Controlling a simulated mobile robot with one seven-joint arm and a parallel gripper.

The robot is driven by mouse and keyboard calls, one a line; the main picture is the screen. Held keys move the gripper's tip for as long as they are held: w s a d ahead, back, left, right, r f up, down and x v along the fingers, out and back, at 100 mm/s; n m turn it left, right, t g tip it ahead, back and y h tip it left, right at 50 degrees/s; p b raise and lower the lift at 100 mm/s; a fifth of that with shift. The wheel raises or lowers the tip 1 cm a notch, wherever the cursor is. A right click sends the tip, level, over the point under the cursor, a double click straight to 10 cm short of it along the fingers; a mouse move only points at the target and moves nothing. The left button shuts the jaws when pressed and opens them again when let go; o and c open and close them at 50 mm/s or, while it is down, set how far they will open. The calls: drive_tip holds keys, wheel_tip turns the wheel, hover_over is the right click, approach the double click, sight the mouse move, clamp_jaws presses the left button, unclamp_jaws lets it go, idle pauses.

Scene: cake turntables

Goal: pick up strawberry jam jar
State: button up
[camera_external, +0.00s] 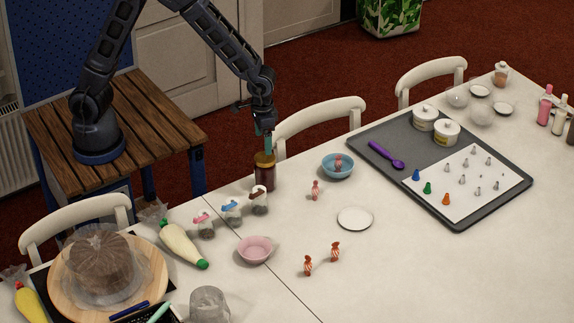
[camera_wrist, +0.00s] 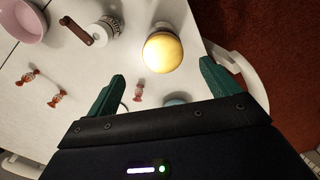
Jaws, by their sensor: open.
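The strawberry jam jar (camera_external: 265,178) stands upright on the white table near its back edge, dark red with a gold lid. In the wrist view its round yellow lid (camera_wrist: 164,52) shows from above, a little beyond the fingertips. My gripper (camera_external: 266,145) is just above the jar in the external view, pointing down. Its green fingers (camera_wrist: 162,72) are spread wide in the wrist view, with nothing held between them. I cannot tell from these views whether a finger touches the lid.
Several small crank-topped jars stand left of the jam jar, the nearest with a brown handle (camera_external: 259,201). A blue bowl (camera_external: 338,172) and wrapped candy (camera_external: 315,190) lie to the right. A pink bowl (camera_external: 255,249) is in front. A white chair (camera_external: 320,116) stands behind the table edge.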

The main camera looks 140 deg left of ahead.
sight(265, 158)
drive_tip(key=shift+s+a+f, duration=0.25)
drive_tip(key=shift+a+f, duration=0.25)
drive_tip(key=shift+f, duration=0.25)
drive_tip(key=shift+w+d+f, duration=0.1)
drive_tip(key=shift+f, duration=2.5)
drive_tip(key=shift+w+d+f, duration=0.1)
drive_tip(key=shift+f, duration=2.5)
drive_tip(key=shift+c, duration=0.2)
drive_tip(key=shift+r, duration=0.1)
drive_tip(key=c, duration=1.5)
